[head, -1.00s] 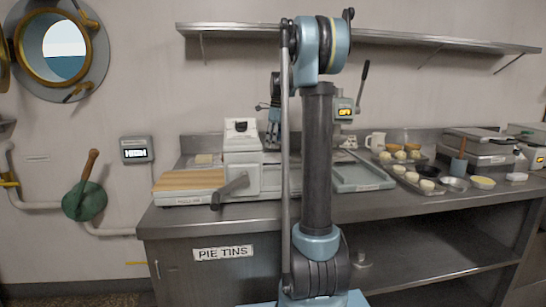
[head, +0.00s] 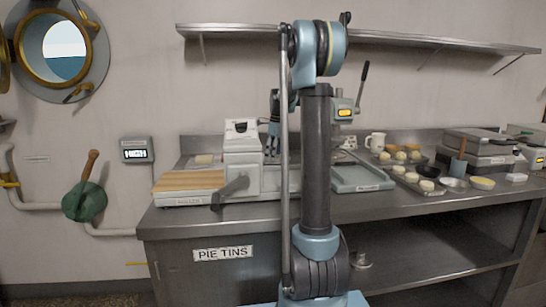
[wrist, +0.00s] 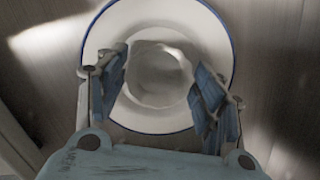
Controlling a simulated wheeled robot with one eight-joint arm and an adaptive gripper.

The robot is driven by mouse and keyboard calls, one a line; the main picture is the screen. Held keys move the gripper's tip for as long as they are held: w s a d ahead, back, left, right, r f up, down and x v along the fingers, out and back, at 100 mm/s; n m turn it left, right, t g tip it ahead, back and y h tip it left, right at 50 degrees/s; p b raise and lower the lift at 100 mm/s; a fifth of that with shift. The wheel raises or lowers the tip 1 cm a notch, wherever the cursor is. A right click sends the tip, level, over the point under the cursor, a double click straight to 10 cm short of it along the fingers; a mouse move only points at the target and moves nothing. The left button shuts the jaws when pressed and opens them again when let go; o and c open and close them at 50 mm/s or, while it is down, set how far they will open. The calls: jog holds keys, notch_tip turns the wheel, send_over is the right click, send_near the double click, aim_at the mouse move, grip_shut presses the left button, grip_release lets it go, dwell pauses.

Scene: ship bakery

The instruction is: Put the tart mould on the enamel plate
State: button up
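In the wrist view the white enamel plate (wrist: 213,35) with a blue rim lies below my gripper. The tart mould (wrist: 158,72), a pale round cup with a wavy edge, shows over the middle of the plate. My gripper (wrist: 161,65) has one finger on either side of the mould, close to its walls. I cannot tell whether the pads press on it, or whether the mould rests on the plate. In the head view my gripper (head: 273,136) is low behind the white machine and my arm; the plate and mould are hidden there.
A white machine with a crank (head: 242,165) and a wooden board (head: 188,181) stand left of my arm. A blue-grey tray (head: 362,180) lies right. Further right are a tray of pale rounds (head: 410,179), a mug (head: 376,141) and a metal bowl (head: 453,184). A shelf (head: 420,40) runs above.

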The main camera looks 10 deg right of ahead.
jog(key=shift+o, duration=0.2)
jog(key=shift+r, duration=0.1)
notch_tip(320, 180, up, 12)
jog(key=d, duration=0.1)
jog(key=shift+s+d, duration=0.2)
jog(key=shift+s, duration=0.05)
dwell(0.3)
jog(key=shift+s, duration=0.1)
